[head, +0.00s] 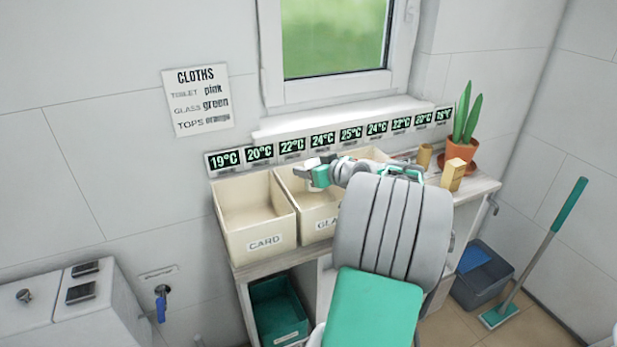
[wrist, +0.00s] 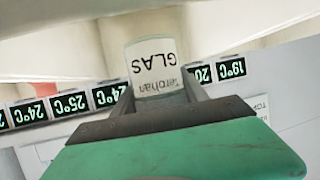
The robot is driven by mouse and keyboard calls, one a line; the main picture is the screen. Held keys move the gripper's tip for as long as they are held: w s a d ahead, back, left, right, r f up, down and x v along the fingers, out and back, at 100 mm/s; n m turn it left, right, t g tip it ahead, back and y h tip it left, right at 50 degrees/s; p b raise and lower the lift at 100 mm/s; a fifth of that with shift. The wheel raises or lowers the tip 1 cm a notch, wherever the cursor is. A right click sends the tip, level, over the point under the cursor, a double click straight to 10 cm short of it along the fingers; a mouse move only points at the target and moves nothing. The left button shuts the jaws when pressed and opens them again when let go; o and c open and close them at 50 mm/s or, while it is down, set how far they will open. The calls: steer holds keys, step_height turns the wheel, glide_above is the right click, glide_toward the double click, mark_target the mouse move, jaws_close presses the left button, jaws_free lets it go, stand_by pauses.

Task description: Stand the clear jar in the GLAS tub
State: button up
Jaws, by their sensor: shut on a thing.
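The clear jar (wrist: 152,68) is between my gripper's fingers in the wrist view. It has a white label that reads GLAS with a smaller word, upside down there. My gripper (head: 309,172) is shut on it. In the head view the gripper is above the cream GLAS tub (head: 309,228), and the jar is mostly hidden by the gripper. My arm covers the right part of the tub and its label. I cannot tell how deep the jar is relative to the tub's rim.
The CARD tub (head: 264,242) stands directly left of the GLAS tub. Another tub is partly hidden behind my arm. A row of temperature displays (head: 292,147) lines the wall behind. A wooden block (head: 453,175) and a potted plant (head: 461,150) stand at the right.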

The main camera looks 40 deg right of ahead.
steer(key=shift+w+f, duration=0.2)
steer(key=shift+f, duration=1.95)
steer(key=shift+f+b, duration=0.25)
steer(key=shift+b, duration=0.25)
steer(key=o, duration=1.5)
steer(key=shift+c, duration=0.2)
steer(key=shift+r, duration=0.15)
steer(key=v, duration=1.2)
steer(key=shift+r, duration=0.45)
